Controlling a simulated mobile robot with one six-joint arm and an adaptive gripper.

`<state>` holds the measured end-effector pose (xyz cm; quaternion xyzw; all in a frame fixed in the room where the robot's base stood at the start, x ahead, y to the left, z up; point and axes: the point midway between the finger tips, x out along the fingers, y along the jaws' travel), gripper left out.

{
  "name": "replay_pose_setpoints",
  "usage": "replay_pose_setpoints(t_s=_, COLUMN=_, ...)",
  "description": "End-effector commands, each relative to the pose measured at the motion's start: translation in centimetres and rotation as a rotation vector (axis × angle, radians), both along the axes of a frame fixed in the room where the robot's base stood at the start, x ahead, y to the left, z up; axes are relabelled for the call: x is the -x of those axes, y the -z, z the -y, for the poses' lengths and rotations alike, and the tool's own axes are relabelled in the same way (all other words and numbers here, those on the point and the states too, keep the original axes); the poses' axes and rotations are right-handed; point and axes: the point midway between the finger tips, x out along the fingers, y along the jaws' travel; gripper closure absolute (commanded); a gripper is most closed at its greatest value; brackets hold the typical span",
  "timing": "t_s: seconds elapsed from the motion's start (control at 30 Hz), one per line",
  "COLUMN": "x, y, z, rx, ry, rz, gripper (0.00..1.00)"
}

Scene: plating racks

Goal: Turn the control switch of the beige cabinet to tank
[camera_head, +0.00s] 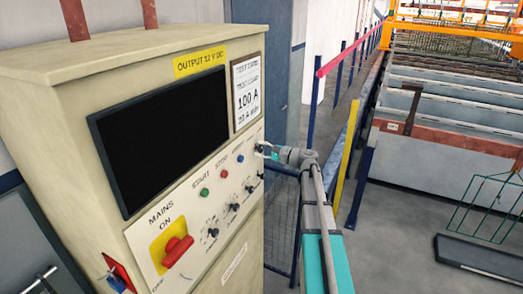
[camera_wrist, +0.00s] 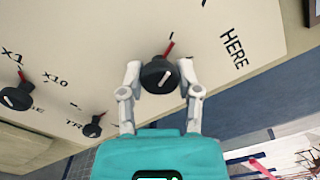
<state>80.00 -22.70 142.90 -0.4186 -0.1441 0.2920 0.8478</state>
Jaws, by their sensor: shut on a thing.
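The beige cabinet (camera_head: 130,85) stands at the left in the head view, its front panel facing right. In the wrist view, a black rotary knob (camera_wrist: 158,76) sits between my gripper's two pale fingers (camera_wrist: 159,72), which are shut on it. A white line on the knob runs diagonally, and a red mark (camera_wrist: 169,48) shows just beyond it. The word "HERE" (camera_wrist: 234,48) is printed to its right; no "TANK" label is readable. In the head view my gripper (camera_head: 268,152) is at the panel's far right edge, and the knob is hard to make out there.
Two other black knobs (camera_wrist: 15,94) (camera_wrist: 93,127) lie to the left in the wrist view. The head view shows a red mains switch (camera_head: 178,250), a green button (camera_head: 204,192) and a red button (camera_head: 224,174). Tanks (camera_head: 440,130) and a wire rack (camera_head: 485,205) stand right.

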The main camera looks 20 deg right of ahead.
Motion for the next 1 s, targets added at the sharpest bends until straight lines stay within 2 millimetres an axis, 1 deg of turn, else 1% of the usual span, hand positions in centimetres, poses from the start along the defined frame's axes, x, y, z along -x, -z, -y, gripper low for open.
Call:
replay_pose_setpoints(t_s=0.3, x=-0.1, y=-0.09, z=0.02, rx=0.099, ry=0.001, rz=0.081, gripper=1.0)
replay_pose_setpoints(t_s=0.77, x=-0.1, y=-0.09, z=0.0, rx=0.114, ry=0.0, rz=0.092, gripper=1.0)
replay_pose_setpoints(t_s=0.8, x=-0.1, y=-0.09, z=0.0, rx=0.114, ry=0.0, rz=0.092, gripper=0.51)
replay_pose_setpoints(t_s=0.87, x=-0.1, y=-0.09, z=0.0, rx=0.114, ry=0.0, rz=0.092, gripper=0.39)
replay_pose_setpoints(t_s=0.9, x=-0.09, y=-0.08, z=0.0, rx=0.113, ry=0.0, rz=0.091, gripper=0.32)
replay_pose_setpoints(t_s=0.97, x=-0.09, y=-0.06, z=0.0, rx=0.113, ry=0.0, rz=0.09, gripper=0.21)
replay_pose_setpoints(t_s=1.0, x=-0.07, y=-0.06, z=-0.01, rx=0.113, ry=0.0, rz=0.09, gripper=0.21)
